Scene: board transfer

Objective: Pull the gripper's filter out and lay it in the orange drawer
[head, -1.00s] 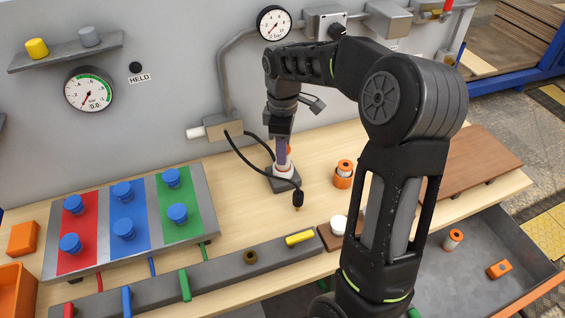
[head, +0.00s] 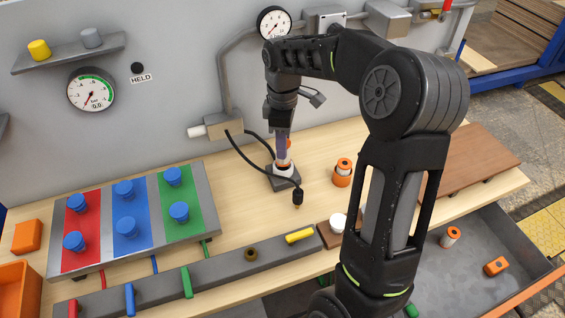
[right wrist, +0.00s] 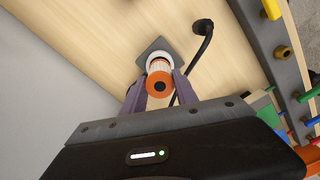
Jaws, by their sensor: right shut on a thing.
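An orange-capped white filter (right wrist: 159,84) stands upright in a white-collared holder on a dark square base (head: 283,182). My right gripper (head: 283,152) reaches down to it from above. In the right wrist view its two purple fingers (right wrist: 159,92) are on either side of the orange cap, shut on the filter. The fingers hide most of the filter in the head view. The drawer (head: 425,275) is open at the lower right, with a grey inside and an orange front edge. My left gripper is not in view.
A black hose (head: 247,158) curves close beside the base. An orange cup with a filter-like piece (head: 343,172) stands to the right. A button panel (head: 128,222) is at left.

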